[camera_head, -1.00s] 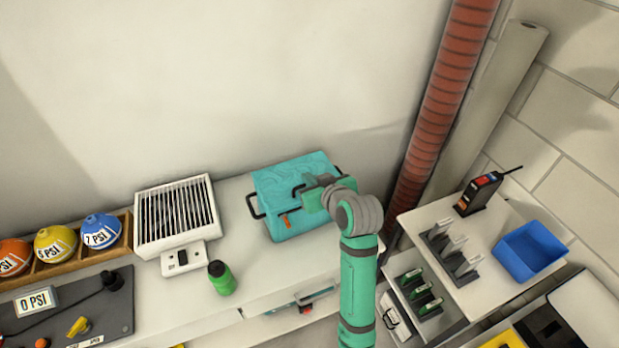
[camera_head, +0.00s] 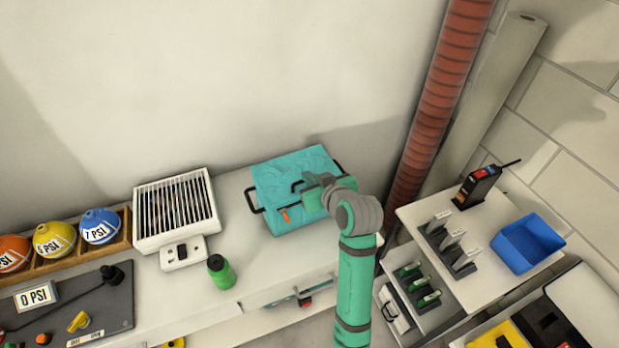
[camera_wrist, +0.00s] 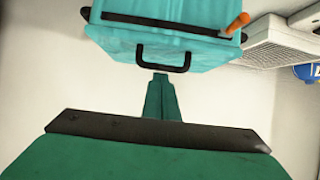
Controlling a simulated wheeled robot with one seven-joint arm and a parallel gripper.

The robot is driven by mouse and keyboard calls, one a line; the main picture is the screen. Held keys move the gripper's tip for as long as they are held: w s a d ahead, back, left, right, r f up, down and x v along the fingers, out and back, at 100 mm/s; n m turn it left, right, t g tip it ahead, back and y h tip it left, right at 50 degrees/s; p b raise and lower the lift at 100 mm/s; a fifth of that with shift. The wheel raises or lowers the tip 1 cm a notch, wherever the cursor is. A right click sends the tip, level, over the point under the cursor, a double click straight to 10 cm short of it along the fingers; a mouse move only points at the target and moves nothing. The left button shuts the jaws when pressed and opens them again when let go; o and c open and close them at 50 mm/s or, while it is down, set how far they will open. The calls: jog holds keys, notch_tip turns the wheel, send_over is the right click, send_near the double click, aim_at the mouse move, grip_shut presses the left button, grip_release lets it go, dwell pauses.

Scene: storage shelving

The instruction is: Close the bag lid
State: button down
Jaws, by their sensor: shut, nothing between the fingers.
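The teal bag (camera_head: 290,172) sits on the white counter against the wall. Its lid now lies nearly flat over the top, though I cannot tell whether its edge is fully down. The bag has black side handles and an orange tab (camera_head: 285,215) on its front. In the wrist view the bag (camera_wrist: 165,45) fills the top, with a black handle (camera_wrist: 163,58) just beyond my fingertips. My gripper (camera_head: 308,185) is shut and empty at the bag's right front. It also shows in the wrist view (camera_wrist: 160,80). My gripper hides part of the bag's front right.
A white vented box (camera_head: 175,210) and a green bottle (camera_head: 221,272) stand left of the bag. A red ribbed pipe (camera_head: 435,110) rises to the right. A blue bin (camera_head: 527,244) sits on the right shelf. Bare counter lies in front of the bag.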

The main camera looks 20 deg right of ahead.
jog(key=shift+r, duration=0.35)
jog(key=s+r, duration=0.8)
jog(key=s+a+f+m+t+h, duration=0.1)
jog(key=s+a+f+m, duration=0.1)
jog(key=a+f, duration=0.45)
jog(key=s+a+f+m+t, duration=0.15)
jog(key=a+f, duration=0.25)
jog(key=f, duration=0.5)
jog(key=s+a+f+m+h, duration=0.1)
jog(key=s+a+f, duration=0.25)
jog(key=s, duration=0.25)
jog(key=s+a+f, duration=0.2)
jog(key=s+f, duration=0.2)
jog(key=s, duration=0.1)
jog(key=s+a+r+n, duration=0.1)
jog(key=s+a, duration=0.1)
jog(key=s, duration=0.7)
jog(key=s+a+r+n+y, duration=0.1)
jog(key=s+a+r+n, duration=0.1)
jog(key=s, duration=0.8)
jog(key=shift+s+a, duration=0.15)
